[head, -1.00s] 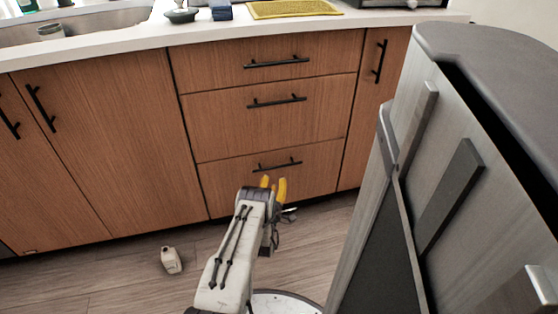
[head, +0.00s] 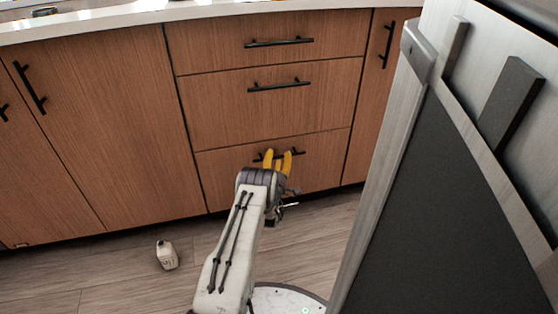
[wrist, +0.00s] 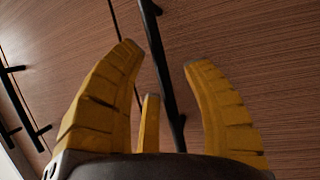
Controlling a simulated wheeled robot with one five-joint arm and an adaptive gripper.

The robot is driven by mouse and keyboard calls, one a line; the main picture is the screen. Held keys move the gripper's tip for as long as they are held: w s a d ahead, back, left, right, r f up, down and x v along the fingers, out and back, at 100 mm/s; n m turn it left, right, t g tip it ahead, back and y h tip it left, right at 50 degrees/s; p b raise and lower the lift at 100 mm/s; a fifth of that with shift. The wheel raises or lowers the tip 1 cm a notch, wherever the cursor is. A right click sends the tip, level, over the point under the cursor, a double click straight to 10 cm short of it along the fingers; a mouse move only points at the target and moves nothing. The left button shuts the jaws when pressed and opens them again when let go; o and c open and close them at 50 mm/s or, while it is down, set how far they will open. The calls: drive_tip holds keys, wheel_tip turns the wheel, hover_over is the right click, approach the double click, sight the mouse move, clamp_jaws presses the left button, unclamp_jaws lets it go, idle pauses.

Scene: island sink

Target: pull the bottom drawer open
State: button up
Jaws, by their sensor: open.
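The bottom drawer (head: 222,170) is shut, the lowest of three wooden drawers in the cabinet. Its black bar handle (head: 299,153) shows just behind my fingers in the head view. My gripper (head: 279,154) has yellow fingers and is open in front of this handle. In the wrist view, a black bar handle (wrist: 158,62) runs between the spread fingers of my gripper (wrist: 163,58). I cannot tell whether any finger touches the bar.
The middle drawer (head: 220,105) and top drawer (head: 215,45) above are shut. A large grey appliance (head: 440,170) stands close on the right. A small whitish bottle (head: 167,255) is on the wooden floor (head: 110,280) at left.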

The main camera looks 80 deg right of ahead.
drive_tip(key=shift+d, duration=0.3)
drive_tip(key=shift+c, duration=0.3)
clamp_jaws()
